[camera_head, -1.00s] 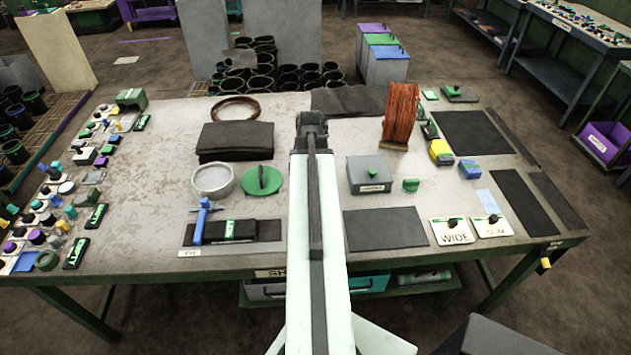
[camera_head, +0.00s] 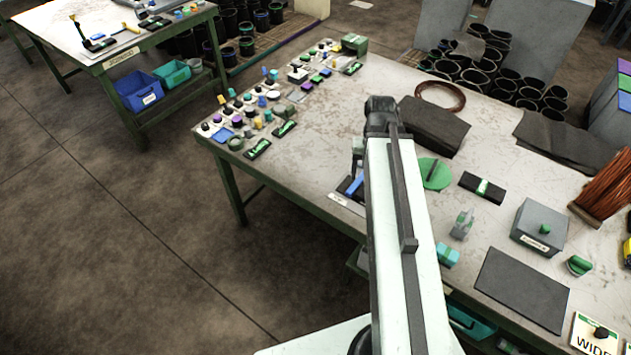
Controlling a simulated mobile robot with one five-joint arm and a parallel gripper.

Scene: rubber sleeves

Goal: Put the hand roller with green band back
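No hand roller with a green band can be made out for certain. A blue-handled tool (camera_head: 354,187) shows at the left edge of my arm, lying on a dark tray area at the table's front edge; my arm hides most of it, and no green band shows on it. A black block with a green band (camera_head: 482,187) lies on the table right of my arm. A small grey and green object (camera_head: 462,223) stands in front of it. My arm reaches over the table and ends in a dark joint; my gripper is hidden.
The worktable (camera_head: 335,115) carries several small parts at its left end. Right of my arm are a green disc (camera_head: 436,174), a grey box (camera_head: 540,227), a dark mat (camera_head: 522,287) and a copper coil (camera_head: 604,190). Another table (camera_head: 95,68) with tools stands at upper left. Open floor lies left.

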